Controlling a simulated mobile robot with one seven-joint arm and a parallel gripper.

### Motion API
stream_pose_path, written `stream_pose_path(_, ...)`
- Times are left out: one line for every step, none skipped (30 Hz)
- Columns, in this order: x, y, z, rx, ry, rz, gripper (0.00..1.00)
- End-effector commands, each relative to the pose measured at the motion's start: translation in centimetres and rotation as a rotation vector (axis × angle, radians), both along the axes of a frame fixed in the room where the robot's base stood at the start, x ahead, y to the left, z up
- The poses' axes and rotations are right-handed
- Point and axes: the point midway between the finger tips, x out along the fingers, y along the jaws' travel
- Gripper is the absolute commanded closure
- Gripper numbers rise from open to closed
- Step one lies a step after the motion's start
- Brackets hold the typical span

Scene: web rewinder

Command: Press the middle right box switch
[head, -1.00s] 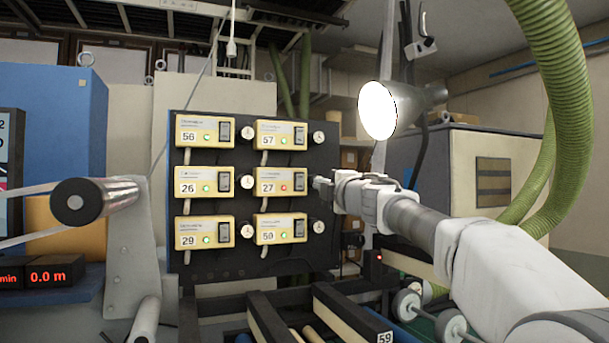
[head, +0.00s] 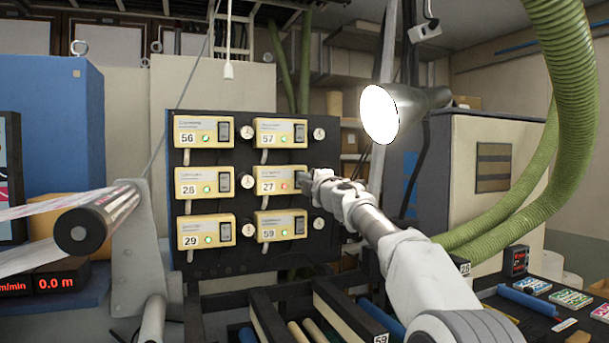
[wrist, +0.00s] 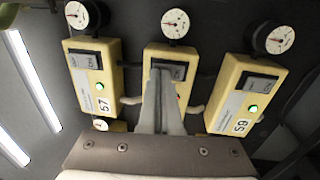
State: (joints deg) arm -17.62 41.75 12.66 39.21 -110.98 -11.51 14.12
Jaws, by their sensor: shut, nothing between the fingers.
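The fingers (wrist: 162,76) also show in the wrist view. I cannot tell whether they touch the switch.
Yellow boxes 57 (head: 268,133) and 59 (head: 270,230) sit above and below, with green lights. Three more boxes form the left column on the black panel (head: 245,262). Round gauges stand beside the boxes. A lamp (head: 385,112) and green hose (head: 572,100) are at the right.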

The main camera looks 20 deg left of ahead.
Motion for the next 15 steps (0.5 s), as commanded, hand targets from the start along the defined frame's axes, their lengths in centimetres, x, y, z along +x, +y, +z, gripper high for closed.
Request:
stream_pose_path(0.0,0.03,-0.01,0.0,0.0,0.0,1.0)
stream_pose_path(0.0,0.02,-0.01,0.0,0.0,0.0,1.0)
stream_pose_path(0.0,0.02,-0.02,0.0,0.0,0.0,1.0)
stream_pose_path(-0.01,0.02,-0.02,0.0,0.0,0.0,1.0)
stream_pose_path(-0.01,0.02,-0.02,0.0,0.0,0.0,1.0)
stream_pose_path(-0.01,0.02,-0.02,0.0,0.0,0.0,1.0)
stream_pose_path(-0.01,0.02,-0.01,0.0,0.0,0.0,1.0)
stream_pose_path(-0.01,0.02,0.01,0.0,0.0,0.0,1.0)
stream_pose_path(0.02,0.04,0.09,0.0,0.0,0.0,1.0)
stream_pose_path(0.05,0.08,0.18,0.0,0.0,0.0,1.0)
stream_pose_path(0.11,0.13,0.3,0.0,0.0,0.0,1.0)
stream_pose_path(0.2,0.22,0.48,0.001,0.001,0.001,1.0)
stream_pose_path(0.3,0.29,0.63,0.0,0.001,0.001,1.0)
stream_pose_path(0.31,0.27,0.33,0.001,0.001,0.0,1.0)
stream_pose_path(0.29,0.24,0.21,0.001,-0.001,0.0,1.0)
